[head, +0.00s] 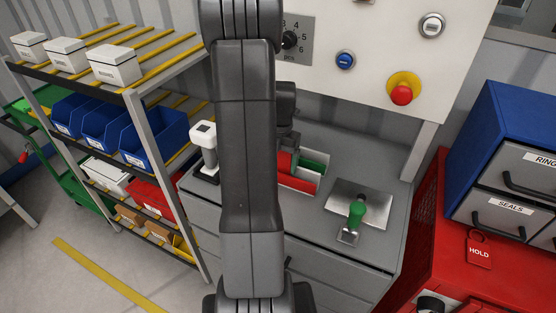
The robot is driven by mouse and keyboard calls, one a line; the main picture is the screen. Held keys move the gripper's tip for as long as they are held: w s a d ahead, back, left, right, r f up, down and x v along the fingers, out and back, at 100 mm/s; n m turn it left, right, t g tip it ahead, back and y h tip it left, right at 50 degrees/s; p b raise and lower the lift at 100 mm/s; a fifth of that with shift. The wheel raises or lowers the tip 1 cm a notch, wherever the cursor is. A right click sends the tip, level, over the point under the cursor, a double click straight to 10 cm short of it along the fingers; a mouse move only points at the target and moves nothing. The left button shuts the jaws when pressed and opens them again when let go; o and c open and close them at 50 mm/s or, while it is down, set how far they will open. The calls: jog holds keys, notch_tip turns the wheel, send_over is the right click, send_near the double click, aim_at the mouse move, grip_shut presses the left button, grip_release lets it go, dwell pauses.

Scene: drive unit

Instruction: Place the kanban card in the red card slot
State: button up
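A red slot (285,162) and a green slot (313,166) stand side by side in a pale holder on the grey cabinet top, partly hidden behind my arm. I cannot make out a kanban card; it may be hidden by my arm or inside the holder. My gripper (289,138) shows only as a dark part beside my upright arm link, just above and behind the red slot. Its fingers are not clear, so I cannot tell whether it is open or whether it holds anything.
A panel with a red emergency button (401,95) rises behind. A bin rack (140,125) is left; a red bench (500,275) is right.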

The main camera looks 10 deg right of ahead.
jog(key=shift+o, duration=1.1)
jog(key=shift+r, duration=0.1)
notch_tip(320, 180, up, 12)
jog(key=w, duration=0.1)
jog(key=shift+d+b, duration=0.45)
jog(key=shift+w, duration=0.1)
dwell(0.7)
